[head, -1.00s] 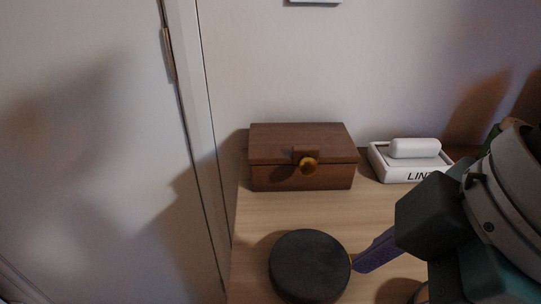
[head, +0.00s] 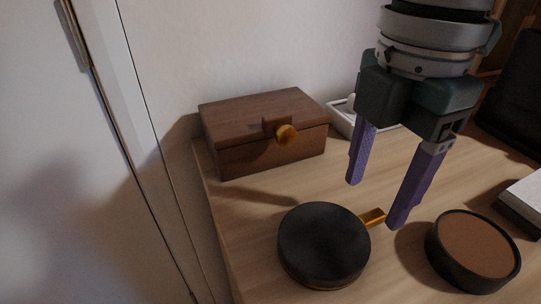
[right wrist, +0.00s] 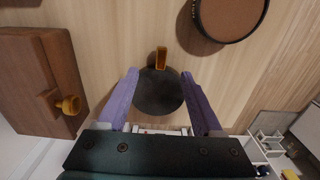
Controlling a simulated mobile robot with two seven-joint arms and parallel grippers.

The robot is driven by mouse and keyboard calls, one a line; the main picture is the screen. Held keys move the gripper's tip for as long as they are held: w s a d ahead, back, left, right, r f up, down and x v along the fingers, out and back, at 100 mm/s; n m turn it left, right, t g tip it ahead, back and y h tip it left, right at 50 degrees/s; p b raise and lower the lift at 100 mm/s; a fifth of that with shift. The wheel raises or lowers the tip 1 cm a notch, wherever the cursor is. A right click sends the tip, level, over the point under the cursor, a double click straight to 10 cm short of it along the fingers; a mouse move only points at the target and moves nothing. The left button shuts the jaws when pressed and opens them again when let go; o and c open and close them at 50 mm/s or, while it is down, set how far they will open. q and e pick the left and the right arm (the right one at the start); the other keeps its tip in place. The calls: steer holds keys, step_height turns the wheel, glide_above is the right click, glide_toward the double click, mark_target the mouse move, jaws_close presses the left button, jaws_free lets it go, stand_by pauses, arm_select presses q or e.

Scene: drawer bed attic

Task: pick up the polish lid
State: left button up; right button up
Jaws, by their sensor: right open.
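The polish lid appears to be the round black disc (head: 324,243) with a small brass tab (head: 373,217) on its side, lying flat on the wooden top. In the right wrist view the disc (right wrist: 158,92) shows between my fingers, its tab (right wrist: 161,58) pointing up the picture. A round black tin (head: 473,251) with a brown filling stands to its right, also in the right wrist view (right wrist: 230,15). My right gripper (head: 375,204) is open and empty, its purple fingers pointing down near the tab, seemingly above the surface. My left gripper is out of view.
A brown wooden box (head: 246,151) with a brass knob stands behind the disc. A white tray (head: 342,118) is partly hidden behind my right gripper. A white block (head: 524,205) lies at the right edge. A wall and door panel border the left.

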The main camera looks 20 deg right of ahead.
mark_target(366, 219)
step_height(366, 219, down, 4)
steer(key=shift+f+b, duration=0.2)
steer(key=shift+b, duration=0.25)
jaws_close()
stand_by(0.4)
